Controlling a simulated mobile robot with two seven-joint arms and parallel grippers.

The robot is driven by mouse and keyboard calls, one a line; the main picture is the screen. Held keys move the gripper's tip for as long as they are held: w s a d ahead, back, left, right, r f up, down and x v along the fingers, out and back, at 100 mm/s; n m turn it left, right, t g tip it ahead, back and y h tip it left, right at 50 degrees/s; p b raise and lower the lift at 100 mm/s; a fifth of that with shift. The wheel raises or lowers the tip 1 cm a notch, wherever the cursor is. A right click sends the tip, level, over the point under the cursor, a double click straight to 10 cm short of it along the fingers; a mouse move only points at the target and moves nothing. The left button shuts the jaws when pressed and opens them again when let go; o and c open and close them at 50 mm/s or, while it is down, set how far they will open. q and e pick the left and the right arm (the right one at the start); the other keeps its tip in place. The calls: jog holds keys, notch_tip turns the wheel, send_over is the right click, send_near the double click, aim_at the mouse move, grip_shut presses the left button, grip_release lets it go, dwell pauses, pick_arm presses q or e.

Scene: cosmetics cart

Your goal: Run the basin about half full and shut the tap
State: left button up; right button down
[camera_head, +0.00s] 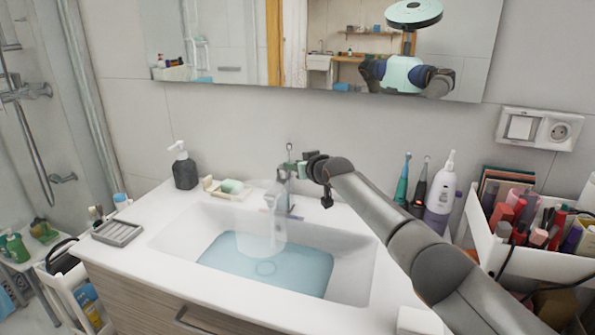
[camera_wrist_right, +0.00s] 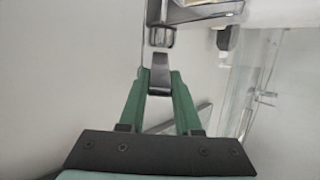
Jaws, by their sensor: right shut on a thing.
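The white basin (camera_head: 345,262) is set in the counter and holds a pool of bluish water (camera_head: 300,268) over its floor. A pale, translucent column (camera_head: 262,220) of running water stands between the tap and the pool. The chrome tap (camera_head: 283,198) is at the basin's back edge; part of it shows at the top of the right wrist view (camera_wrist_right: 200,12). My right gripper (camera_head: 300,170) is at the top of the tap. In the right wrist view its green fingers (camera_wrist_right: 159,82) are shut on the tap's dark lever (camera_wrist_right: 159,76). My left gripper is not in view.
A dark soap dispenser (camera_head: 184,168) and a soap dish (camera_head: 222,190) stand left of the tap. A grey tray (camera_head: 117,233) lies at the counter's left. Toothbrushes (camera_head: 403,180), a white bottle (camera_head: 440,200) and a white cosmetics box (camera_head: 500,250) stand at the right, beyond my right arm.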

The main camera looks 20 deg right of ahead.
jog(key=shift+w+a+r+g, duration=0.1)
jog(key=shift+a+r+g, duration=0.05)
jog(key=shift+g, duration=0.15)
jog(key=c, duration=0.6)
grip_release()
jog(key=shift+r, duration=0.1)
jog(key=shift+d, duration=0.2)
jog(key=v, duration=1.2)
jog(key=shift+s, duration=0.3)
jog(key=shift+a, duration=0.15)
